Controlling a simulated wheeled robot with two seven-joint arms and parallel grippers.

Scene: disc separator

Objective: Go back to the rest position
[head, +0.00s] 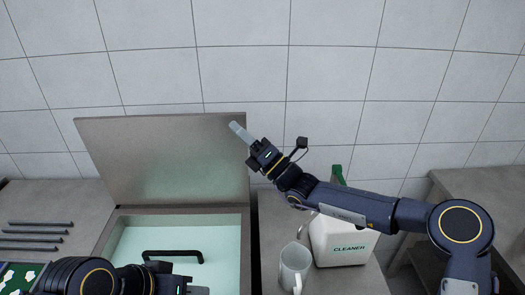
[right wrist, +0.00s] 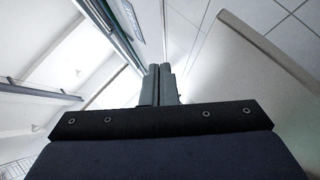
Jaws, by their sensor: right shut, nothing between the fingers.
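My right gripper (head: 241,132) is raised in front of the open metal lid (head: 160,165), pointing up and to the left. In the right wrist view its two fingers (right wrist: 160,82) are together with nothing between them. My left gripper (head: 198,290) is low at the bottom edge of the head view, over the front of the open box (head: 228,250). Only part of it shows, and its fingertips are too small and cut off to judge.
A black handle (head: 172,253) lies in the pale box. Several dark rods (head: 38,232) and a green board (head: 12,280) lie at the left. A grey table (head: 490,192) stands at the far right.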

